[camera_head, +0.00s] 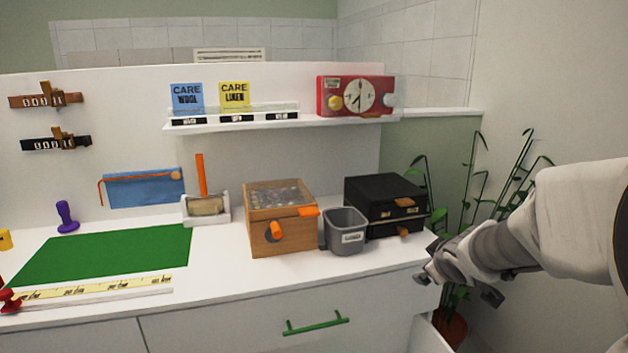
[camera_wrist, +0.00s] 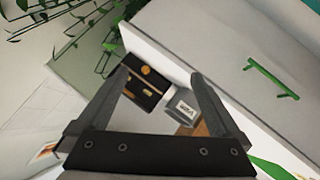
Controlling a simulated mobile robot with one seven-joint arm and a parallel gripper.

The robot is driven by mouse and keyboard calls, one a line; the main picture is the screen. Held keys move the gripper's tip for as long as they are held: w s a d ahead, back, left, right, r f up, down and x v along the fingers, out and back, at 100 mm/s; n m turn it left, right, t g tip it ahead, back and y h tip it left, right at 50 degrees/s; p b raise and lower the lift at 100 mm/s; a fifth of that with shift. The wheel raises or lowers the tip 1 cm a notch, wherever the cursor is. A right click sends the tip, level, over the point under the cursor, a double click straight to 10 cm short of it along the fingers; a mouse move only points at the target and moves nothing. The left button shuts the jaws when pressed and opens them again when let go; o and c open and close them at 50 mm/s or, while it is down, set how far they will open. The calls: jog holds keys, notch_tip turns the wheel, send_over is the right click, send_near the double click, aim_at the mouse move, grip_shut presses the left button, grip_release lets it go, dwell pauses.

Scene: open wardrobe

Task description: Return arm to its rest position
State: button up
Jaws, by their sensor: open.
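My gripper (camera_head: 458,287) is at the right end of the counter in the head view, beside the counter's front right corner and off its surface. In the wrist view the two dark fingers (camera_wrist: 160,88) are spread apart with nothing between them that they touch. My arm comes in from the right edge of the head view. The gripper is apart from the black box (camera_head: 385,205) and the grey bin (camera_head: 345,232), which show beyond the fingers in the wrist view.
A wooden box (camera_head: 280,218) with orange knobs stands left of the bin. A green mat (camera_head: 100,257) and a yellow ruler (camera_head: 95,288) lie at the left. A drawer with a green handle (camera_head: 316,322) is below. A potted plant (camera_head: 450,325) stands close to my gripper.

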jog(key=s+a+m+g+y+b, duration=0.1)
jog(key=s+a+m+g+b, duration=0.3)
jog(key=s, duration=0.9)
jog(key=s+a+m+y+p, duration=0.15)
jog(key=s+a, duration=0.45)
jog(key=s, duration=0.7)
notch_tip(320, 180, up, 21)
jog(key=s+p, duration=0.1)
jog(key=p, duration=1.9)
jog(key=shift+s+a+f+m+g, duration=0.15)
jog(key=shift+a+m+g, duration=0.15)
jog(key=shift+m, duration=0.15)
jog(key=shift+s+h, duration=0.1)
jog(key=shift+h, duration=0.15)
